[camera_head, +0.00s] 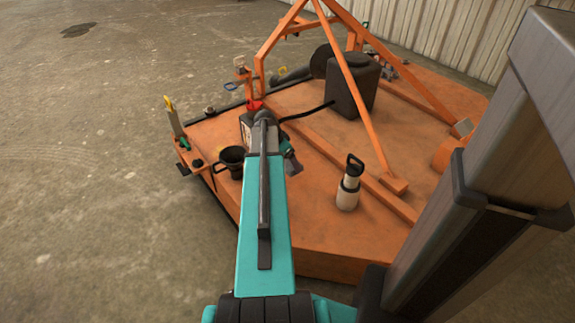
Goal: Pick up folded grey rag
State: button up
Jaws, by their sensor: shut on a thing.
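I cannot make out a folded grey rag in this view. My teal arm reaches out over the near left part of the orange mower deck (330,236). My wrist parts show at its far end, close to a container with a red cap (254,106). My gripper's fingers are hidden behind my own arm and wrist, so I cannot see what is between them.
A black gearbox (352,84) and orange frame bars (349,75) rise behind. Concrete floor (95,150) is clear at left.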

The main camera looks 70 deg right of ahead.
jog(key=shift+r, duration=1.3)
